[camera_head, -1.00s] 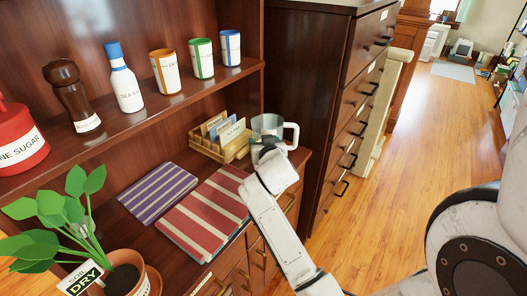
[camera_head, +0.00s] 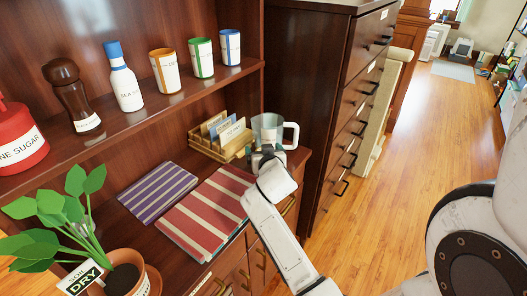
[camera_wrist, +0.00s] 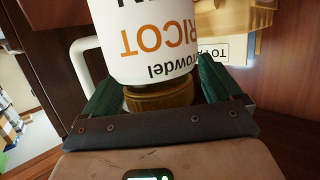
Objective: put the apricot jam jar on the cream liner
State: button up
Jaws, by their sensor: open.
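The apricot jam jar (camera_wrist: 150,45) fills the upper middle of the wrist view, with a white label reading "RICOT" in orange and a gold lid (camera_wrist: 160,96) on the end nearest me. My gripper (camera_wrist: 157,80) is open, with its green fingers on either side of the lid end; contact cannot be told. In the head view my gripper (camera_head: 265,158) is by the far right end of the lower shelf, and the jar cannot be made out there. I cannot pick out a plain cream liner in either view.
A mug-like vessel (camera_head: 267,128) with a white handle and a wooden card rack (camera_head: 205,145) are close to my gripper. Purple-striped (camera_head: 158,190) and red-striped (camera_head: 205,212) mats lie nearby. A potted plant (camera_head: 125,280) stands lower left. Canisters line the shelf above.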

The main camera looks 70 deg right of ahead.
jog(key=shift+r, duration=0.2)
jog(key=shift+s+a, duration=0.15)
jog(key=shift+a, duration=0.15)
jog(key=b+v, duration=0.2)
jog(key=v, duration=1)
jog(key=shift+p+x, duration=0.9)
jog(key=shift+x, duration=4.65)
jog(key=shift+f, duration=0.1)
